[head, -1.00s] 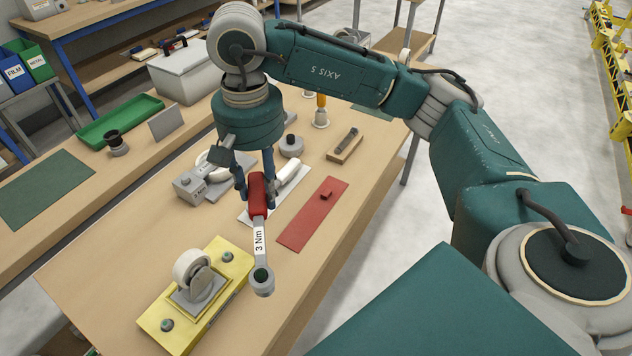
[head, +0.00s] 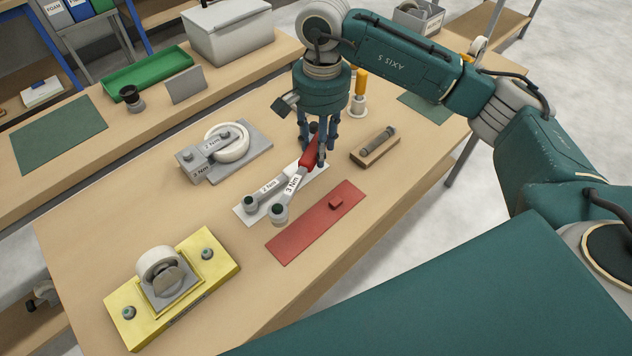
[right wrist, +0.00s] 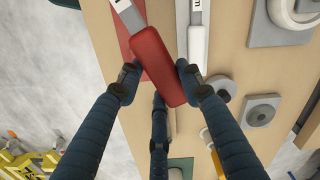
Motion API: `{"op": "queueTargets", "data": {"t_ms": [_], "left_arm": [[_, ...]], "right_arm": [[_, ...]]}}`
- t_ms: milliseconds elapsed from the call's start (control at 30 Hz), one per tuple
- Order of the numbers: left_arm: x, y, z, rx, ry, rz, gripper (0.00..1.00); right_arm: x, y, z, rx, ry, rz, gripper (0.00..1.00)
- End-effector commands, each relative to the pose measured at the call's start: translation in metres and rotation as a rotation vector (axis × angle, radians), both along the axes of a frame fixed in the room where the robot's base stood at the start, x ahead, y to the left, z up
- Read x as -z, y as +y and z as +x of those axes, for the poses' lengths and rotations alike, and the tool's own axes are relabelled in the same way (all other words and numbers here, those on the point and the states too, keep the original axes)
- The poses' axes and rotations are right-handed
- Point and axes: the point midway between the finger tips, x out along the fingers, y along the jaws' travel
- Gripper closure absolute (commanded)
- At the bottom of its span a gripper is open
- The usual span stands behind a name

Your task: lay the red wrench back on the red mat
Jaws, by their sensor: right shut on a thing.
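My right gripper (head: 318,150) is shut on the handle of the red wrench (head: 309,153), whose grey shaft is marked 3 Nm. The red handle also shows between the fingers in the right wrist view (right wrist: 157,62). In the head view the wrench overlaps the white mat, with its ring end toward the camera; its height above the bench is hard to tell. My left gripper is not in view.
A second wrench, marked 2 Nm (head: 268,187), lies on the white mat (head: 240,215), close beside the held one. A grey fixture with a white roller (head: 228,142), a yellow fixture (head: 215,262) and a wooden block with a dark tool (head: 376,148) stand around.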

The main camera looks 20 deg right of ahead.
Motion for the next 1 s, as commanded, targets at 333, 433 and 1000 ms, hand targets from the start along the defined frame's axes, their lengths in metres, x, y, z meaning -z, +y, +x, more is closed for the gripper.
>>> {"op": "queueTargets", "data": {"t_ms": [333,433,1000], "left_arm": [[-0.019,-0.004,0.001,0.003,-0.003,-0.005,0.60],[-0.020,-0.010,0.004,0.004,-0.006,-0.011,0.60],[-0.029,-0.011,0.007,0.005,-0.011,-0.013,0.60]], "right_arm": [[0.072,0.000,0.000,0.000,0.001,0.001,1.00],[0.078,0.000,0.000,0.000,-0.001,0.001,1.00],[0.122,0.000,0.000,-0.001,-0.002,0.001,1.00]]}}
